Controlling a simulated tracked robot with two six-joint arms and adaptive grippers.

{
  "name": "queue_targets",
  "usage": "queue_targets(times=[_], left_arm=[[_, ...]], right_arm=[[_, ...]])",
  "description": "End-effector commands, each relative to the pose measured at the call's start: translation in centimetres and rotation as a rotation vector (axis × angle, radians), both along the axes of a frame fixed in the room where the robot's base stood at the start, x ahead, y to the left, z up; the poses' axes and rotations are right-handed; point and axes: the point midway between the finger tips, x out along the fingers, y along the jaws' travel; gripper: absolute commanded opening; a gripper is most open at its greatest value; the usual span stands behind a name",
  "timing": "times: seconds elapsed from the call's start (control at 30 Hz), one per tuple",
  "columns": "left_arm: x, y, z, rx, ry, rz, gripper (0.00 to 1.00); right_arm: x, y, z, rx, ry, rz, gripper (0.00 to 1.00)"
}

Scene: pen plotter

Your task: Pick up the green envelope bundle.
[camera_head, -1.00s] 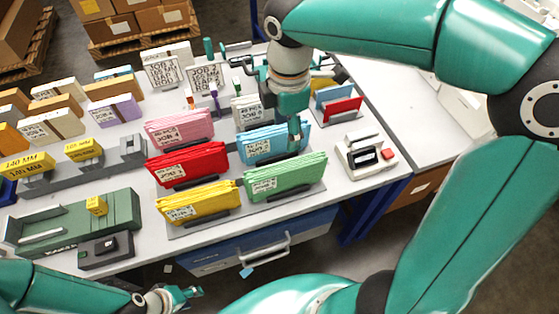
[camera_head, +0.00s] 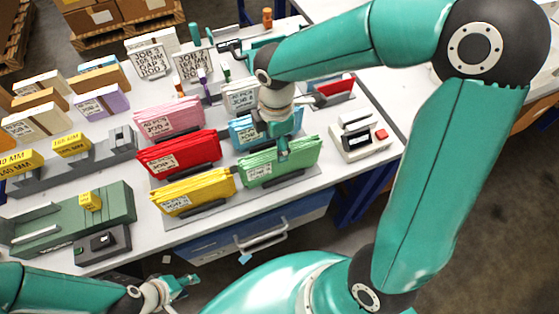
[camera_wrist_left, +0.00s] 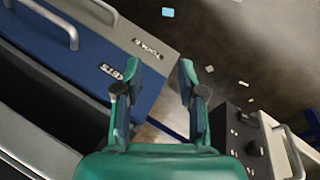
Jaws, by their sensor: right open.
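The green envelope bundle (camera_head: 303,160) stands in a rack at the table's front, right of the yellow bundle (camera_head: 195,191). It has a white label on its left part. My right gripper (camera_head: 283,153) is open, its tip overlapping the bundle's upper edge. I cannot tell whether its fingers touch or straddle the bundle. My left gripper (camera_head: 187,283) is low in front of the table, away from the bundles. In the left wrist view my left gripper (camera_wrist_left: 156,78) is open and empty, with drawer fronts and floor behind.
Red (camera_head: 180,153), pink (camera_head: 165,117) and light blue (camera_head: 252,132) bundles stand close by in the rack. A white device with a red button (camera_head: 358,137) sits to the right. A blue drawer (camera_head: 225,240) with a handle is below the table edge.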

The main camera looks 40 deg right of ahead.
Motion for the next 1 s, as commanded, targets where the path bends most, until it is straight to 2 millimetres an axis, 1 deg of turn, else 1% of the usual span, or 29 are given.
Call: queue_targets(times=[0.2, 0.3, 0.43, 0.63, 0.97, 1.0], left_arm=[[0.0, 0.0, 0.5, 0.0, 0.0, 0.0, 0.4], [0.0, 0.0, 0.3, 0.0, 0.0, 0.0, 0.4], [0.0, 0.0, 0.3, 0.0, 0.0, 0.0, 0.4], [0.0, 0.0, 0.3, 0.0, 0.0, 0.0, 0.4], [0.0, 0.0, 0.3, 0.0, 0.0, 0.0, 0.4], [0.0, 0.0, 0.3, 0.0, 0.0, 0.0, 0.4]], right_arm=[[-0.6, -0.6, -2.8, 0.0, 0.007, 0.0, 0.62], [-0.5, -0.6, -4.1, -0.001, 0.004, 0.001, 0.62], [-0.5, -0.6, -4.8, -0.001, 0.002, -0.002, 0.62], [-0.5, -0.6, -4.9, -0.001, 0.001, -0.002, 0.62], [-0.5, -0.6, -4.8, -0.001, 0.0, -0.002, 0.07], [-0.5, -0.6, -4.8, -0.001, 0.0, -0.002, 0.01]])
